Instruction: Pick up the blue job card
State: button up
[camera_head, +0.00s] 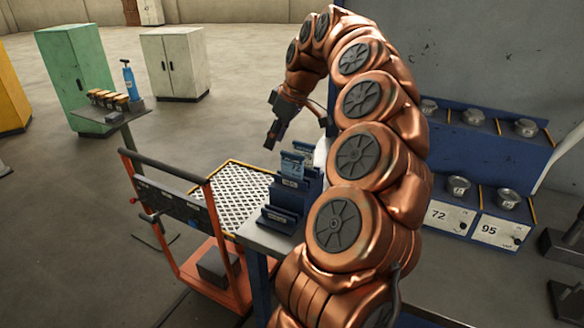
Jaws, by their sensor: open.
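A blue job card (292,164) stands upright in a dark stepped card rack (283,217) on the grey bench top. It leans back slightly, and its print is too small to read. My copper arm arches over from the right. My gripper (271,141) hangs from it, pointing down, above and to the left of the card. The gripper is open, small in view and apart from the card. The arm hides the right side of the rack.
An orange trolley (212,210) with a dark panel stands left of the bench. A blue shelf unit (478,165) with several metal cups and boxes numbered 72 and 95 is at right.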

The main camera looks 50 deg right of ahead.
send_over(292, 154)
jog(key=s, duration=0.3)
jog(key=shift+w+d+f+m+h, duration=0.15)
jog(key=shift+d+f+m, duration=0.1)
jog(key=shift+f, duration=0.25)
jog(key=shift+d+f+m+h, duration=0.15)
jog(key=shift+d+f, duration=0.05)
jog(key=shift+f, duration=0.25)
jog(key=shift+p+x, duration=1.6)
jog(key=shift+x, duration=2.2)
grip_shut()
